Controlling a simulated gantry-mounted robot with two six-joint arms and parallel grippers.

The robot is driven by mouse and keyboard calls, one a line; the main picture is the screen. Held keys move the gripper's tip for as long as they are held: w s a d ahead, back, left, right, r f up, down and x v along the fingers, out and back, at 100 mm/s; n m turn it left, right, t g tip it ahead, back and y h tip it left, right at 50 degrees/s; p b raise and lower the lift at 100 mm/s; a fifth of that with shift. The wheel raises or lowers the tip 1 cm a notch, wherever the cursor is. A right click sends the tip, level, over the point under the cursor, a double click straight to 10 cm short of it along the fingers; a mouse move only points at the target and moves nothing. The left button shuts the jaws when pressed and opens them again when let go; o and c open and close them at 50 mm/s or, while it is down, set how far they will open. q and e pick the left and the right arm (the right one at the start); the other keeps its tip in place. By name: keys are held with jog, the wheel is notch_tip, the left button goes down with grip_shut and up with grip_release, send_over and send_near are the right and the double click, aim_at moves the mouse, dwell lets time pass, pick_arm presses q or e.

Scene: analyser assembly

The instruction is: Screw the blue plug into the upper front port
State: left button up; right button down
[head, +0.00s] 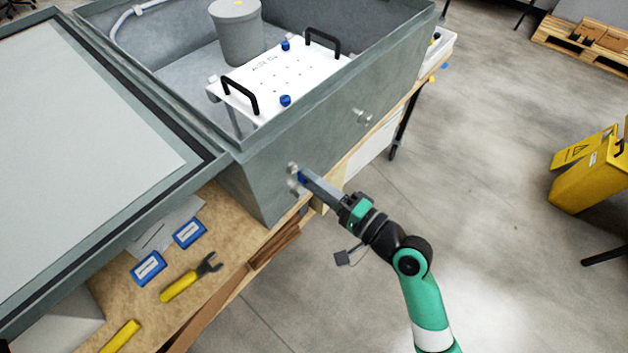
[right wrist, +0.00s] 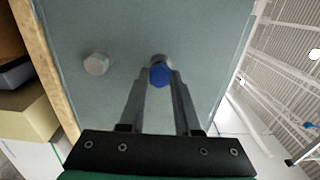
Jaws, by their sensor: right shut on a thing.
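The grey analyser box (head: 335,125) stands on the wooden bench, and two metal ports stick out of its front wall near the corner. My right gripper (head: 304,178) is shut on the blue plug (head: 302,177) at the upper port (head: 292,167). In the right wrist view the fingers (right wrist: 161,78) lie on both sides of the blue plug (right wrist: 160,75), which is lined up in front of the metal port (right wrist: 160,59). I cannot tell how deep it sits. The lower port (right wrist: 96,64) is bare. My left gripper is not in view.
The box lid (head: 90,150) is folded open on the left. Blue-labelled packs (head: 189,233) and a yellow-handled wrench (head: 190,278) lie on the bench (head: 225,215). Another metal fitting (head: 362,117) sticks out farther along the wall. The floor around my right arm is clear.

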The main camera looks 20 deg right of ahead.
jog(key=shift+w+a, duration=0.3)
jog(key=shift+w, duration=0.3)
dwell(1.1)
jog(key=c, duration=1.2)
grip_release()
grip_shut()
jog(key=shift+r+p, duration=0.1)
jog(key=shift+p, duration=0.2)
